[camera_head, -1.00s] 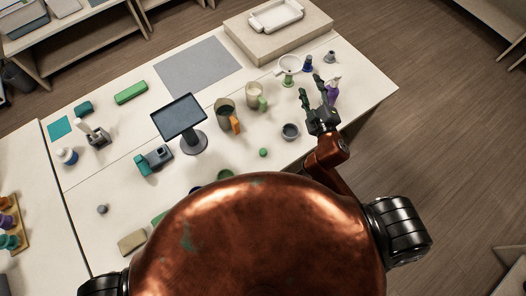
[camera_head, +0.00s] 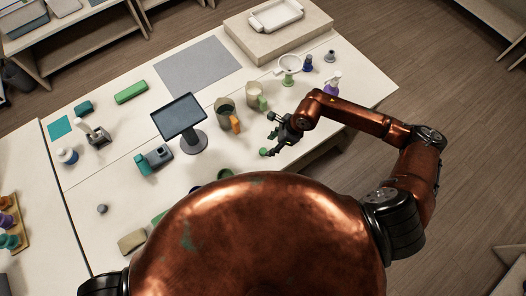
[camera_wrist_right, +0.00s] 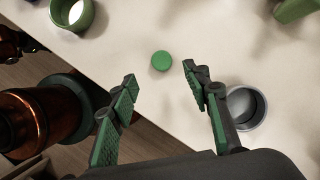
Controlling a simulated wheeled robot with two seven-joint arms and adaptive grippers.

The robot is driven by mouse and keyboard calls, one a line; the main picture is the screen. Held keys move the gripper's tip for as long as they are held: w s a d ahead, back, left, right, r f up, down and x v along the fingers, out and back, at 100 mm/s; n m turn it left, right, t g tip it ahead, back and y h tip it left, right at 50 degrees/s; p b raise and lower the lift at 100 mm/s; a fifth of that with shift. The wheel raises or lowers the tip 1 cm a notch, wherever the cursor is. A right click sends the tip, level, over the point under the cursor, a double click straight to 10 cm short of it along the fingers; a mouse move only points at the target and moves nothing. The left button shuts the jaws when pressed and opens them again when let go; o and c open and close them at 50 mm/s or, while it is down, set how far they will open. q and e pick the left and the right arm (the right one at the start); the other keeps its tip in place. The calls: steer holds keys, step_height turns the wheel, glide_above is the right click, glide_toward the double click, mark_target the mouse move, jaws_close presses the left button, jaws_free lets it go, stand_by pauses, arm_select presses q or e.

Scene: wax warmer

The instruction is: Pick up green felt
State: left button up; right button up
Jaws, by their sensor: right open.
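A small round green piece, which looks like the green felt (camera_head: 263,152), lies on the white table near its front edge. In the right wrist view the green felt (camera_wrist_right: 161,61) is a flat-topped disc, lying just beyond and between the fingertips. My right gripper (camera_head: 270,134) reaches in from the right and is beside the felt in the head view. In the wrist view my right gripper (camera_wrist_right: 160,76) is open and empty, with green-padded fingers apart. No contact with the felt is visible. My left gripper is not in view.
A grey bowl (camera_wrist_right: 245,107) stands close beside the right finger. A dark mug (camera_head: 225,108) with an orange handle and a beige mug (camera_head: 254,95) stand behind the gripper. A dark screen on a stand (camera_head: 180,117) is to the left.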

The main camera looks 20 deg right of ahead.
mark_target(264, 151)
steer(key=shift+w+f, duration=0.1)
steer(key=shift+f, duration=0.4)
steer(key=p+x, duration=0.2)
steer(key=x, duration=0.4)
steer(key=shift+a, duration=0.2)
steer(key=shift+w+f, duration=0.15)
steer(key=shift+f, duration=0.15)
steer(key=shift+c, duration=0.2)
steer(key=c, duration=0.8)
